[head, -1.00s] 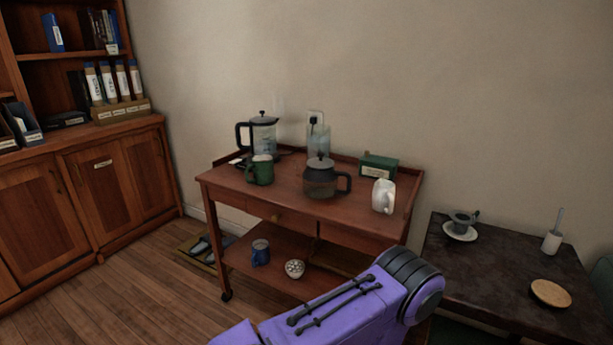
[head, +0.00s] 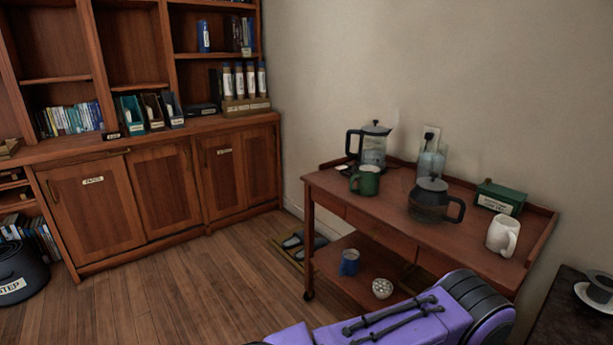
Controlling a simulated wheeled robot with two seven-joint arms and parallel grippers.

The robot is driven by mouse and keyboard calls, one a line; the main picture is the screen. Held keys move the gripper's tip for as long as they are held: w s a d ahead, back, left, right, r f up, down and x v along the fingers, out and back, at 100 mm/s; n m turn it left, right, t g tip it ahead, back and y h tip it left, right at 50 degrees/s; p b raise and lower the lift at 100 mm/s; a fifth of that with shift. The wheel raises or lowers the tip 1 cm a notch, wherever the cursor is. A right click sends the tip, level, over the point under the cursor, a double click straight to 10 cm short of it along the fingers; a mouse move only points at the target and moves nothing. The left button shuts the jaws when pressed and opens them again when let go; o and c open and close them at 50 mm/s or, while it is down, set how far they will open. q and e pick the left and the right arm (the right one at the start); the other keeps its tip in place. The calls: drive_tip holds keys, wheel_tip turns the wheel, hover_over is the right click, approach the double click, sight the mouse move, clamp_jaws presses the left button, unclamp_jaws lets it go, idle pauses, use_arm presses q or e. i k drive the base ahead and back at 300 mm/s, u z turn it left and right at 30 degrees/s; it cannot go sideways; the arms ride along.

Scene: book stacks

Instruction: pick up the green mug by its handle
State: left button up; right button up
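The green mug (head: 368,183) stands upright on the top of the wooden cart (head: 345,197), near its left front edge. Its handle (head: 354,182) is on the left side of the mug. Just behind it is the kettle (head: 373,145). A purple link of my arm shows at the bottom right, in front of the cart's lower part. Neither of my grippers is in the picture.
On the cart top are a dark glass coffee pot (head: 430,201), a white mug (head: 503,236) and a green box (head: 500,197). The lower shelf holds a blue mug (head: 349,262) and a patterned bowl (head: 382,288). A tray (head: 290,247) lies on the floor behind the cart's left side. Wooden floor (head: 190,305) is clear to the left.

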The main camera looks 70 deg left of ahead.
sight(368, 179)
drive_tip(key=u, duration=1.1)
drive_tip(key=i, duration=0.85)
drive_tip(key=u, duration=2.55)
drive_tip(key=i, duration=1.9)
drive_tip(key=z, duration=2.95)
